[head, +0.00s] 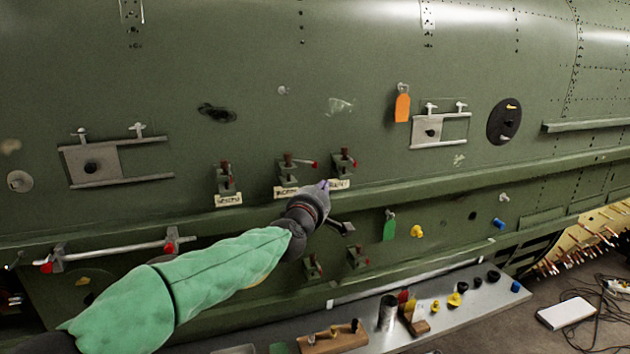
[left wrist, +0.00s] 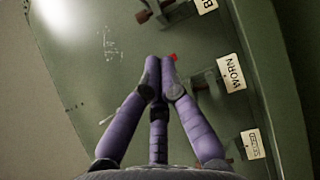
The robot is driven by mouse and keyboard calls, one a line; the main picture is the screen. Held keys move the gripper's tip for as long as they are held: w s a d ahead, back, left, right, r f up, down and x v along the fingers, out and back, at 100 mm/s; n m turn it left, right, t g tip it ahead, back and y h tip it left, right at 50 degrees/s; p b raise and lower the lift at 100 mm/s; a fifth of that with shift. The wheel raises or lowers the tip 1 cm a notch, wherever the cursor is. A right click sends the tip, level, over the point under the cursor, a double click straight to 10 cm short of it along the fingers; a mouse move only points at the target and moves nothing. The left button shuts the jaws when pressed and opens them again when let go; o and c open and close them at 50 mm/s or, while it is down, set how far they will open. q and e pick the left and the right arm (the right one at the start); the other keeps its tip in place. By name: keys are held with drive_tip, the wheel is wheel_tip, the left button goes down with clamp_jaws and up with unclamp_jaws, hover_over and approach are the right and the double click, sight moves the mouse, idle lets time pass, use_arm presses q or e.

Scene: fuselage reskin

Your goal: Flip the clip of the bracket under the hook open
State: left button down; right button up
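Three small green brackets with dark clips sit above the ledge: a left one (head: 226,180), a middle one (head: 287,172) and a right one (head: 343,163). The middle one has a red-tipped lever (head: 312,164) sticking out to the right. A small pale hook (head: 283,90) is on the skin above the middle bracket. My left gripper (head: 325,186) is just below and between the middle and right brackets. In the left wrist view its purple fingers (left wrist: 160,64) converge with tips together, close to a red tip (left wrist: 173,57); contact is unclear. My right gripper is out of view.
Two lower brackets (head: 313,267) (head: 358,256) sit below the ledge. An orange tag (head: 402,108) and a green tag (head: 389,229) hang to the right. A bench (head: 470,318) with loose parts stands below.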

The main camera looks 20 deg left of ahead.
use_arm(q)
drive_tip(key=shift+s+d+r, duration=0.1)
drive_tip(key=shift+s+d, duration=0.25)
drive_tip(key=shift+s, duration=0.2)
drive_tip(key=shift+s+d+r, duration=0.1)
drive_tip(key=shift+s+d, duration=0.25)
drive_tip(key=shift+s, duration=0.2)
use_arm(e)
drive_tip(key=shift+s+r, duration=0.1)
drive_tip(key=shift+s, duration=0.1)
